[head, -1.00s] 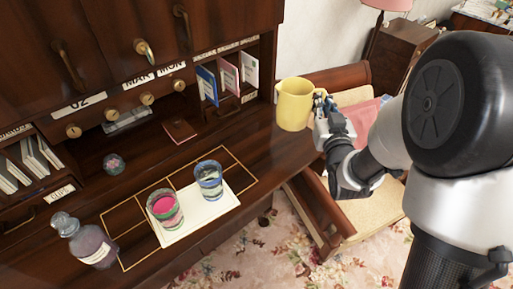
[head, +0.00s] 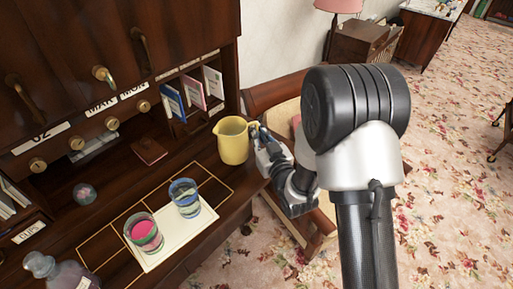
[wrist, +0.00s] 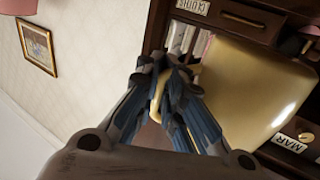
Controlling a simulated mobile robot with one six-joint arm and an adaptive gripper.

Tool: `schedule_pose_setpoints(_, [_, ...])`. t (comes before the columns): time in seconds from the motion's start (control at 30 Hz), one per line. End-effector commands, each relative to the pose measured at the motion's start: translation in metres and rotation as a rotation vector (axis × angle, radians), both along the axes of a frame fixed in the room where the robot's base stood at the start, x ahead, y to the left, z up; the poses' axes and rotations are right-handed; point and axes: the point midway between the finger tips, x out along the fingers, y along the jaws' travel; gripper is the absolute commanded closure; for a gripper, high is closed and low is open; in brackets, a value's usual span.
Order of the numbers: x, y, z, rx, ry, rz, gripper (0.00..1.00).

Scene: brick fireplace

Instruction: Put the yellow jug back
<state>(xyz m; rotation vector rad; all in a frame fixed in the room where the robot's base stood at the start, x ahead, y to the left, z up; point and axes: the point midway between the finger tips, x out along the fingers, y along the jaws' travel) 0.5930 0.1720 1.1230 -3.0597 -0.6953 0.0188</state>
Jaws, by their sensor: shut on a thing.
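The yellow jug (head: 233,141) is upright at the right end of the dark wooden desk, with its spout to the left. I cannot tell whether its base touches the desk. My gripper (head: 262,142) is at the jug's right side, shut on its handle. In the wrist view the fingers (wrist: 168,85) close around the handle, and the jug's pale yellow body (wrist: 245,90) fills the right of the picture. The fingers hide most of the handle.
On the desk, a white tray (head: 166,246) bears a glass with pink contents (head: 143,232) and a blue-rimmed glass (head: 184,197). A glass bottle (head: 58,272) stands at front left. A small sphere (head: 84,193) and a brown booklet (head: 149,150) lie behind. A chair (head: 275,95) is at right.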

Motion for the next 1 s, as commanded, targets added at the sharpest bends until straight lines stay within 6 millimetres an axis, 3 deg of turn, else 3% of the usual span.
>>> schedule_pose_setpoints(0.23, [0.001, 0.000, -0.016, 0.002, -0.005, 0.000, 1.00])
schedule_pose_setpoints(0.5, [0.001, 0.000, -0.050, 0.002, -0.005, 0.000, 1.00])
schedule_pose_setpoints(0.9, [0.001, 0.000, -0.053, 0.003, -0.005, 0.000, 1.00])
schedule_pose_setpoints(0.93, [0.000, 0.000, -0.053, 0.000, -0.002, 0.000, 0.92])
schedule_pose_setpoints(1.0, [0.000, 0.000, -0.053, 0.000, -0.002, 0.000, 0.87])
